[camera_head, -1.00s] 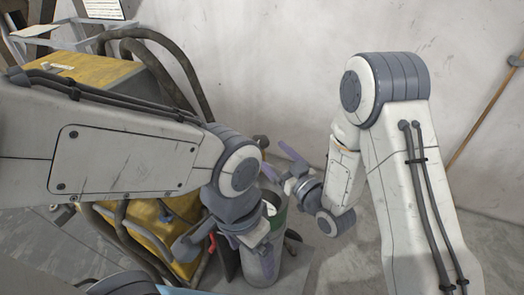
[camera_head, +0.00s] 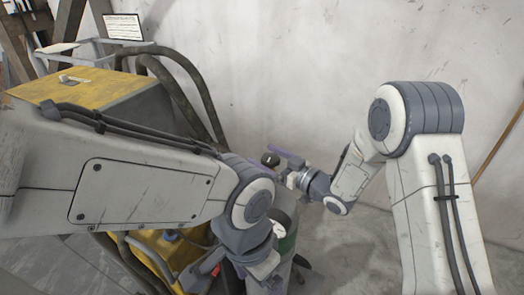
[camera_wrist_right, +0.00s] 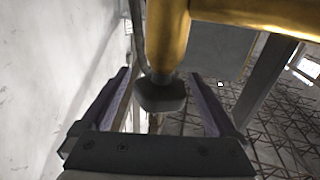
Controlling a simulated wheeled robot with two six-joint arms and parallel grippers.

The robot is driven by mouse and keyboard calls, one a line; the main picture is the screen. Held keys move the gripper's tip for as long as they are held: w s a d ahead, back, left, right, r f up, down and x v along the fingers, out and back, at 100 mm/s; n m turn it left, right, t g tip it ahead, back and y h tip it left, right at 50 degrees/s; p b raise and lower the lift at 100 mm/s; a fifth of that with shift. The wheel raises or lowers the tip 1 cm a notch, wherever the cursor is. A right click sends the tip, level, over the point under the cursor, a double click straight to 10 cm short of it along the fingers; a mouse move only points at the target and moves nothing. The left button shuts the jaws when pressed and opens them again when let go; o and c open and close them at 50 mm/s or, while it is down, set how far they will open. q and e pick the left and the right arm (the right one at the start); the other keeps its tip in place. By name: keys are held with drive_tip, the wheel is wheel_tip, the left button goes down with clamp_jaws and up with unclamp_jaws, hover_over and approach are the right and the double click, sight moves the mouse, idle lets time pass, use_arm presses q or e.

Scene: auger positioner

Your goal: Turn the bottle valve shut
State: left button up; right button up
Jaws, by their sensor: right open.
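The valve's dark knob (camera_head: 270,159) shows above the bottle in the head view. In the right wrist view the knob (camera_wrist_right: 162,95) sits at the end of a brass valve body (camera_wrist_right: 168,35). My right gripper (camera_head: 279,164) is open, its purple fingers on either side of the knob; in the wrist view (camera_wrist_right: 162,78) gaps show on both sides. The grey bottle with a green band (camera_head: 287,242) stands below, partly hidden by my left arm. My left gripper (camera_head: 262,272) is low beside the bottle; its jaws are mostly hidden.
A yellow machine (camera_head: 75,88) with thick dark hoses (camera_head: 200,85) stands at the left behind my left arm. A pale wall (camera_head: 300,65) closes the back. A wooden pole (camera_head: 497,145) leans at the right. Some floor is clear between bottle and wall.

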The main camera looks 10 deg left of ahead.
drive_tip(key=shift+x, duration=0.75)
drive_tip(key=c, duration=1.4)
drive_tip(key=shift+o, duration=0.2)
drive_tip(key=shift+f+m+t+h+b, duration=0.15)
drive_tip(key=shift+m+t+h+b, duration=0.15)
drive_tip(key=shift+m+t+b, duration=0.15)
drive_tip(key=shift+w+d+m+t+h+b, duration=0.1)
drive_tip(key=shift+w+m+t+h+b, duration=0.05)
drive_tip(key=shift+m+t+h+b, duration=0.35)
drive_tip(key=o, duration=1.4)
drive_tip(key=shift+c, duration=0.2)
